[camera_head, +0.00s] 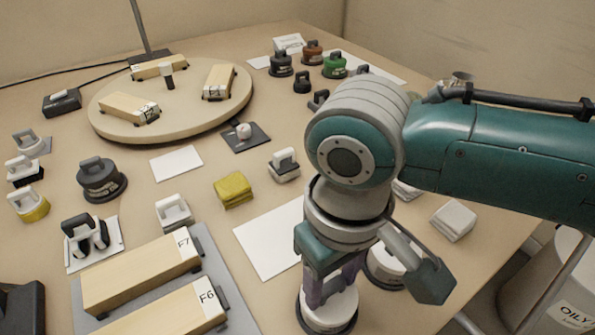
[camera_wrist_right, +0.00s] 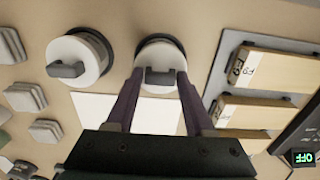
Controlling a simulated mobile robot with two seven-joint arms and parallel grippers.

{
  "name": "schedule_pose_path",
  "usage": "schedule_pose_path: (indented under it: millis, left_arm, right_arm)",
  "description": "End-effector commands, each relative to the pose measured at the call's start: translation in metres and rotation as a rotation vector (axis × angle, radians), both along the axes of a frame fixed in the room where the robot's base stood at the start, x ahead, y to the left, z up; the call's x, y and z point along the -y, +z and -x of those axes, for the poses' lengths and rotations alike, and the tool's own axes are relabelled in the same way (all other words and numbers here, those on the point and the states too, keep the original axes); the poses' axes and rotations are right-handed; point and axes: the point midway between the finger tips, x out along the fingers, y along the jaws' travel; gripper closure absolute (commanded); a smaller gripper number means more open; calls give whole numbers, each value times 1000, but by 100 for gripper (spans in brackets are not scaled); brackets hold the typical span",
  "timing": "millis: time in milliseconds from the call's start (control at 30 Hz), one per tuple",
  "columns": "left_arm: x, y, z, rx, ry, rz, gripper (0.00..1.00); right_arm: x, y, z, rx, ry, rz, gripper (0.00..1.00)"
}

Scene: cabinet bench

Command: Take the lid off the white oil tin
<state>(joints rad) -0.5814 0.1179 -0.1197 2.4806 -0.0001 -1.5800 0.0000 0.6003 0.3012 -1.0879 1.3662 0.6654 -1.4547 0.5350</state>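A white tin (camera_head: 327,316) with a dark base stands at the front middle of the bench. Its lid (camera_wrist_right: 160,53) carries a dark grey handle (camera_wrist_right: 161,77). My right gripper (camera_head: 333,285) points down over this tin. In the right wrist view its two purple fingertips (camera_wrist_right: 162,75) lie on either side of the handle; whether they press on it is not clear. A second white round tin (camera_wrist_right: 75,60) with a grey handle stands beside it, partly hidden behind my right arm in the head view. Which one is the oil tin cannot be read. My left gripper is not in view.
Wooden blocks (camera_head: 140,272) lie on a grey tray at the front left. A white sheet (camera_head: 268,240) lies left of the gripper. A yellow stack (camera_head: 233,189), a round turntable (camera_head: 185,118) and several lidded tins stand further off. A bin (camera_head: 572,312) stands past the right edge.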

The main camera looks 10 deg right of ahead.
Motion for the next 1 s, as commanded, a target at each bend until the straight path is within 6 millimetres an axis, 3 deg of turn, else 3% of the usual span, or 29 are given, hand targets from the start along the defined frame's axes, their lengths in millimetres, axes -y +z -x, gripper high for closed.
schedule_pose_path:
  millis: [67, 433, 767, 1000]
  left_arm:
    - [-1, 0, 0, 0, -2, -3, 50]
    - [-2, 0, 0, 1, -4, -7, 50]
    - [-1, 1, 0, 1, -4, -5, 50]
    - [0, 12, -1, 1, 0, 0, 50]
  right_arm:
    - [0, 0, 0, 0, 0, 0, 57]
    - [0, 0, 0, 0, 0, 0, 98]
    - [0, 2, 0, 0, 0, 0, 100]
    - [0, 27, -1, 2, 0, -2, 100]
